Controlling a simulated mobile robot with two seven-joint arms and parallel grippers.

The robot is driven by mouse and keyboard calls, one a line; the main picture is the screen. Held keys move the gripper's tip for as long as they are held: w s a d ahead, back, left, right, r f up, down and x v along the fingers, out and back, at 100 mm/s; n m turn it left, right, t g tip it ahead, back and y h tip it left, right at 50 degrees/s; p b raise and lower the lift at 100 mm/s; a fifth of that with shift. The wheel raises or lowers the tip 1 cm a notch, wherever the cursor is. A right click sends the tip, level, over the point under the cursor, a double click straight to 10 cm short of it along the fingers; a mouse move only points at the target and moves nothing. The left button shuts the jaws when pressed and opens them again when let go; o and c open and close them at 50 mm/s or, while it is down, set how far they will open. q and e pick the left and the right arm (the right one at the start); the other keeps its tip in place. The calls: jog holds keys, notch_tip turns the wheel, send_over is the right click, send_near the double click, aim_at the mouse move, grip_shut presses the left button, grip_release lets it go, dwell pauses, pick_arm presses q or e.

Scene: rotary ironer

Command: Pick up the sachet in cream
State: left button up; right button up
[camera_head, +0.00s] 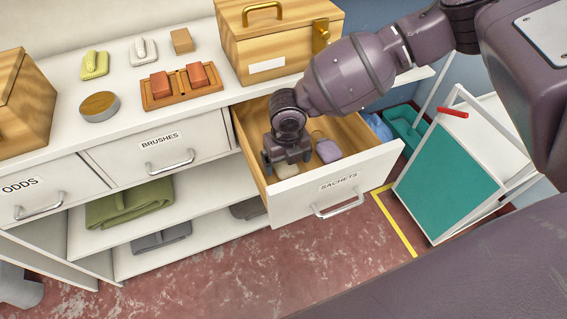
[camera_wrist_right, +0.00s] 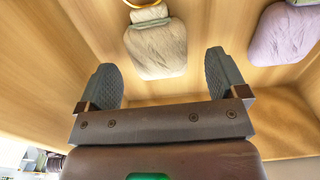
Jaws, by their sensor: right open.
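The cream sachet (camera_wrist_right: 156,48) lies on the floor of the open drawer marked SACHETS (camera_head: 338,192). That gripper is inside the drawer, pointing down. In the wrist view my right gripper (camera_wrist_right: 163,80) is open, its two fingers apart with nothing between them. The cream sachet lies ahead of the fingertips, roughly centred between them. A lilac sachet (camera_head: 328,150) lies to its right in the drawer, also in the wrist view (camera_wrist_right: 284,34). My left gripper is not in view.
The drawer walls surround my right gripper closely. The drawer marked BRUSHES (camera_head: 160,150) is shut.

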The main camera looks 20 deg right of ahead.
notch_tip(320, 180, down, 2)
jog(key=shift+f, duration=0.1)
jog(key=shift+c, duration=0.4)
jog(key=c, duration=0.9)
jog(key=shift+r, duration=0.25)
